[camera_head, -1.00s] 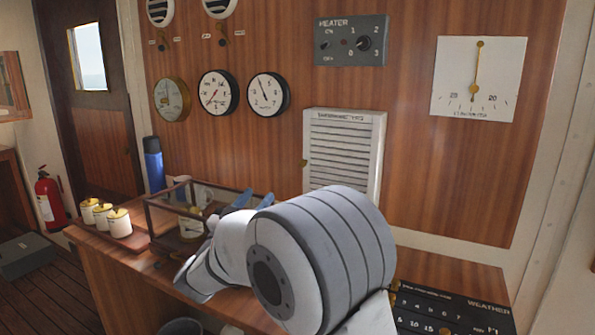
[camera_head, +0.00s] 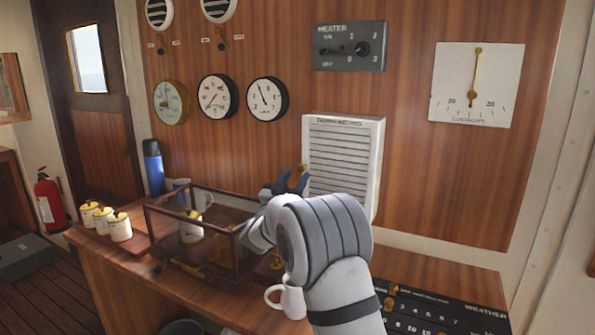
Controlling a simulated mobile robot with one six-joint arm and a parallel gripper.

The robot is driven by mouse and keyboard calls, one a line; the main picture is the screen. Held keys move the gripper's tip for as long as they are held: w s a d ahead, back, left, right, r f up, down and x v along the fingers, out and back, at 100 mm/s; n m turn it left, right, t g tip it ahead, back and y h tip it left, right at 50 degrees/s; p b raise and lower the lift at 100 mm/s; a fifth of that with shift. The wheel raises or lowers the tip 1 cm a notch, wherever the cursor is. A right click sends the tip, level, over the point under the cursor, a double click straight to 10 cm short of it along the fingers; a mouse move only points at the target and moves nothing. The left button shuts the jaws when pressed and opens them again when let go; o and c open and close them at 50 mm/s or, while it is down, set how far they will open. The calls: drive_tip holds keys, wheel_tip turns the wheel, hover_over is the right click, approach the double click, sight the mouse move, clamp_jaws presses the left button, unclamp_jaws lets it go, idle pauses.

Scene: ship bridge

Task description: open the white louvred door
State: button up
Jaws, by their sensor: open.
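The white louvred door (camera_head: 341,160) is the front of a small white box on the wood-panelled wall. It looks closed, with a dark label strip along its top. A small brass knob (camera_head: 303,168) sits at its left edge. My gripper (camera_head: 288,181) is just below and left of the knob, with dark fingers pointing up. The fingers are apart and hold nothing. I cannot tell whether they touch the knob. My arm hides the box's lower part.
A glass-sided wooden case (camera_head: 205,225) stands on the desk left of my wrist. A white mug (camera_head: 288,298) stands beside my forearm. A blue flask (camera_head: 153,166) and several lidded pots (camera_head: 119,226) stand farther left. A dark weather board (camera_head: 440,310) lies at right.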

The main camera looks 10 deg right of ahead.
sight(300, 170)
drive_tip(key=shift+x, duration=1.65)
clamp_jaws()
